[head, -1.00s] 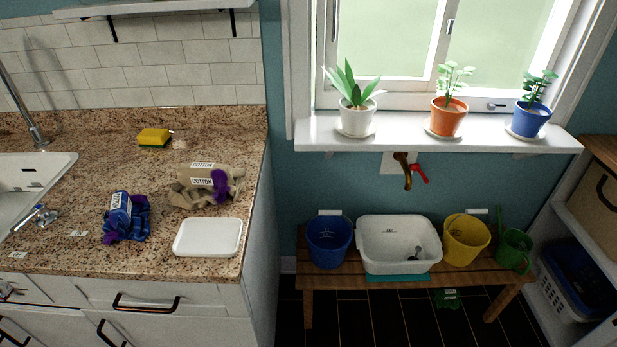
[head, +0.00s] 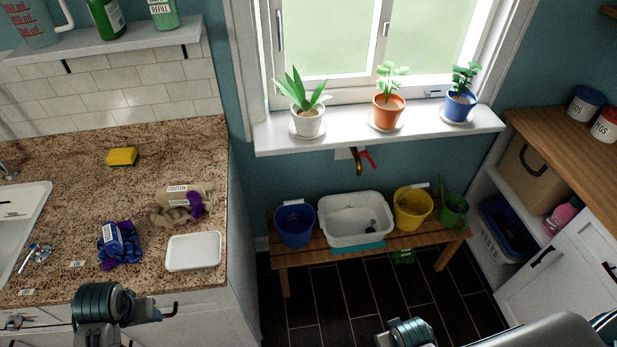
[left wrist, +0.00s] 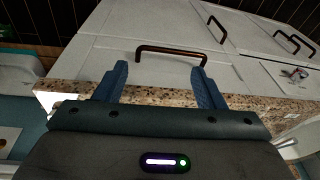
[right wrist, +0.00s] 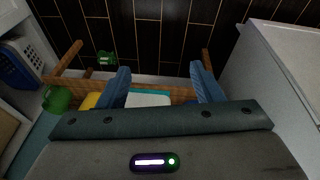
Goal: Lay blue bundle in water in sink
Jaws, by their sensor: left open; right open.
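The blue bundle (head: 118,245), a crumpled blue cloth with a label and some purple, lies on the granite counter between the sink and a white tray. The white sink (head: 22,232) is at the left edge of the head view, only partly shown; no water can be made out in it. My left gripper (left wrist: 162,80) is open and empty in the left wrist view, near the counter front and a drawer handle. My right gripper (right wrist: 165,80) is open and empty in the right wrist view, facing the floor and bench. Neither gripper's fingertips show in the head view.
A beige cotton bundle (head: 172,212) with purple and a white tray (head: 194,251) sit right of the blue bundle. A yellow sponge (head: 122,157) lies behind. A wooden bench (head: 292,262) with buckets and a white basin (head: 330,237) stands right of the counter. Open counter lies behind the bundle.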

